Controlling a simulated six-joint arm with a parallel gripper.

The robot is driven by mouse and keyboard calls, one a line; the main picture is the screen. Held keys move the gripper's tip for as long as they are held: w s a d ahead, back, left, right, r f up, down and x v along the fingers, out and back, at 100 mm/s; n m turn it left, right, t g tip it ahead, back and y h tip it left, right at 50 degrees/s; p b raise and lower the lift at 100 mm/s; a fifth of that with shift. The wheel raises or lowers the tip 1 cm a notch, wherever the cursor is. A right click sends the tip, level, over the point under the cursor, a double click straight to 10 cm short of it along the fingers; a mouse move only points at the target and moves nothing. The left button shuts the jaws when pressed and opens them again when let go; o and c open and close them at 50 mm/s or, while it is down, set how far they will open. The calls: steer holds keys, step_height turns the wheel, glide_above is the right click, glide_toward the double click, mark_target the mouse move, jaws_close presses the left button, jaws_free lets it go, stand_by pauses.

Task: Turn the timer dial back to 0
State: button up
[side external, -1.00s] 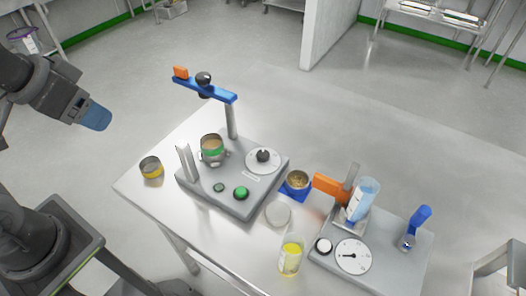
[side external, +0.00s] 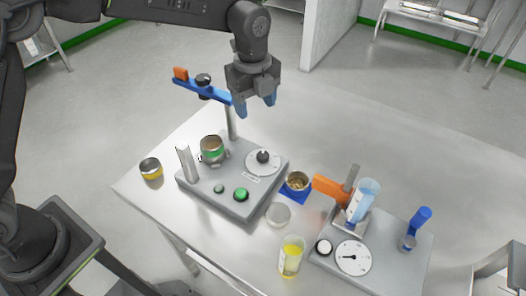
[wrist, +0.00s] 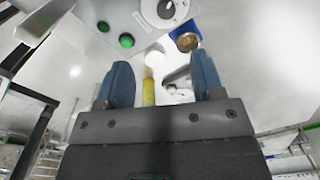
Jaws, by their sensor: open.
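Two dials show in the side view. One is a black knob on a round white scale plate (side external: 263,157), at the right of the left grey machine (side external: 222,203); its plate also shows at the top of the wrist view (wrist: 154,18). The other is a white disc with a black pointer (side external: 352,257) on the right grey machine (side external: 393,277). I cannot tell from markings which is the timer, and the scale figures are too small to read. My gripper (side external: 256,106) is open and empty, blue fingertips down, above and apart from the left machine, near its post.
A blue arm (side external: 208,91) with an orange end tops the left machine's post. The table's back right is clear.

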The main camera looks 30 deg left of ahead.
mark_target(263, 155)
steer(key=shift+m, duration=0.8)
steer(key=f, duration=0.5)
steer(key=d+f, duration=0.1)
steer(key=f, duration=0.4)
steer(key=w+f, duration=0.1)
steer(key=f, duration=0.5)
steer(key=shift+d, duration=0.25)
steer(key=c, duration=0.9)
steer(key=shift+n, duration=1.5)
